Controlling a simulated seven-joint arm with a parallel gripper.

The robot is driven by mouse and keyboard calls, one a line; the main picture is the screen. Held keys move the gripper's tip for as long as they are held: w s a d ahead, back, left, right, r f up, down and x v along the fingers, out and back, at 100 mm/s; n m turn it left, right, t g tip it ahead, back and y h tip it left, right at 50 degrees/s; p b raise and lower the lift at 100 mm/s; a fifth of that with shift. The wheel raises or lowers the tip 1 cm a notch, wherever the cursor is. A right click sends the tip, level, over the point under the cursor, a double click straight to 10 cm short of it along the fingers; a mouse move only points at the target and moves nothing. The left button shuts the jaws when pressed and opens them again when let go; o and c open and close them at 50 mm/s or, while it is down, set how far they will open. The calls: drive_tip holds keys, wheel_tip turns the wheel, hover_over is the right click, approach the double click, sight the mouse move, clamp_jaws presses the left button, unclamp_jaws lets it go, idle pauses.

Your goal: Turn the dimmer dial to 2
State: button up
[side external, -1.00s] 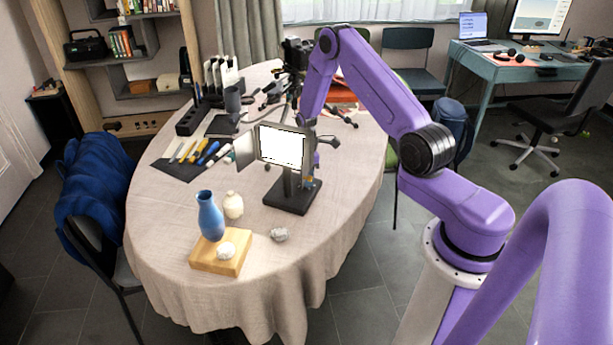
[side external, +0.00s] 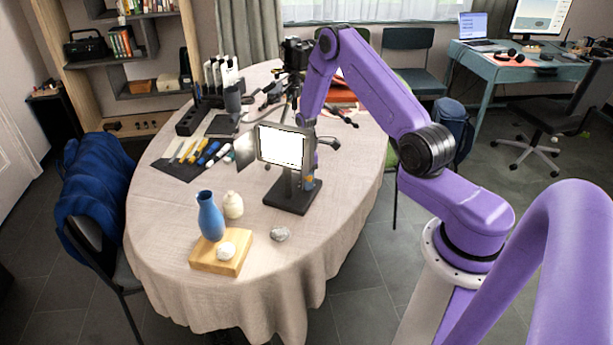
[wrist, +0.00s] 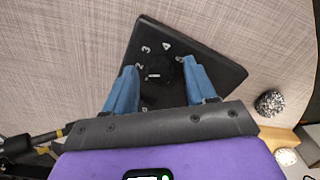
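The dimmer dial (wrist: 163,74) is a dark round knob on a black base plate (wrist: 220,72) with white numbers around it. In the wrist view its pale pointer line points left, close to the 2 and slightly below it. The 3 and 4 show above it and a 0 below left. My gripper (wrist: 160,68) has its two blue fingers on either side of the dial, with a gap visible at the left finger. In the side view the black base (side external: 292,197) carries a lit lamp panel (side external: 281,147), which hides most of my gripper; the dial cannot be made out there.
Pens and a tripod crowd the table behind. Cloth right of the base is clear.

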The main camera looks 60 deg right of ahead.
drive_tip(key=shift+r, duration=0.1)
wheel_tip(320, 180, up, 17)
idle(0.7)
drive_tip(key=shift+r, duration=0.1)
drive_tip(key=s+m+g, duration=0.2)
drive_tip(key=s+g, duration=0.1)
drive_tip(key=s, duration=0.5)
drive_tip(key=s+a+r+n+t+h, duration=0.1)
drive_tip(key=s+a+r, duration=0.35)
drive_tip(key=a, duration=0.45)
drive_tip(key=s+a+r+n+t, duration=0.1)
drive_tip(key=s+a+r, duration=0.3)
drive_tip(key=a, duration=0.5)
drive_tip(key=s+a+r+n+t+y, duration=0.1)
drive_tip(key=s+a+n, duration=0.2)
drive_tip(key=s, duration=1.2)
drive_tip(key=a, duration=0.2)
drive_tip(key=shift+s+a, duration=0.3)
drive_tip(key=shift+s, duration=0.1)
